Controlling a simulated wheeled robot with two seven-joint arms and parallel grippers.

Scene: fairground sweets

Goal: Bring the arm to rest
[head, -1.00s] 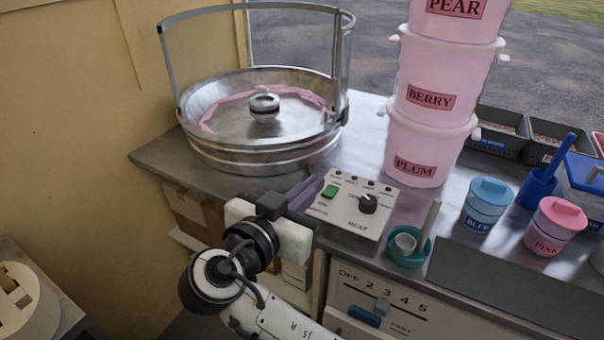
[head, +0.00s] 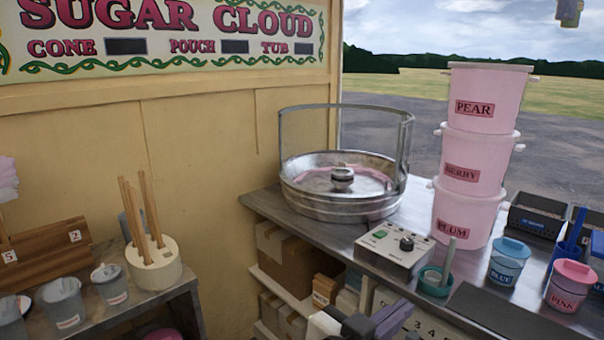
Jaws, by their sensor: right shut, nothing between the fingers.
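My right gripper (head: 398,314) shows at the bottom edge of the head view, in front of the counter's front side. Its purple fingers are together with nothing between them. Only the fingers and a bit of the dark and white gripper body show; the rest of the arm is cut off by the frame. The gripper is below the grey heat control box (head: 395,252) in the picture and appears clear of it. My left gripper is not in view.
A steel candy floss machine (head: 340,210) with a hoop stands on the metal counter (head: 262,200). Stacked pink tubs (head: 468,210), a teal bowl (head: 434,287) and blue and pink jars stand to its right. A side table with sticks in a holder (head: 154,268) is at left.

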